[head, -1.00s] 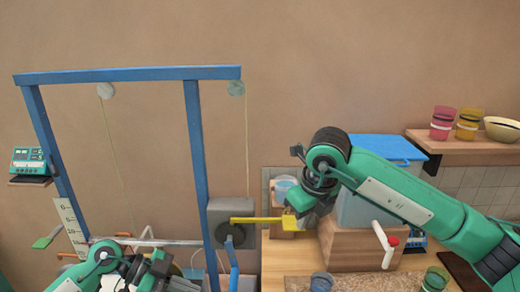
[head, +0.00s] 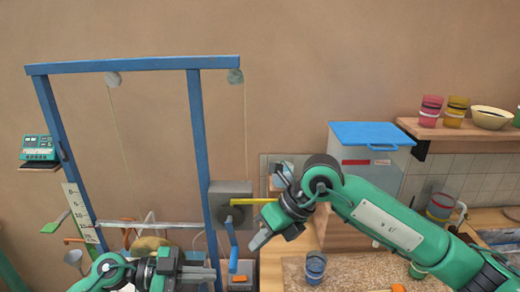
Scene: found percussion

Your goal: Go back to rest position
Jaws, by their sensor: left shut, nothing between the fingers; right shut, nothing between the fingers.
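My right gripper (head: 259,240) is shut and empty. Its grey fingers point down and to the left, in front of and below the yellow bar (head: 250,201). I see no contact between the fingers and the bar. My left gripper (head: 206,273) is shut and empty at the bottom of the view, left of the right one. Its fingers point right, in front of the lower part of the blue frame (head: 197,140). The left forearm is partly cut off by the bottom edge.
A grey box with a black hub (head: 233,215) stands beside the blue post. A blue-lidded container (head: 380,158) stands behind my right arm. A blue cup (head: 315,268) stands on the speckled board (head: 345,272). A wooden shelf (head: 465,134) holds cups and a bowl.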

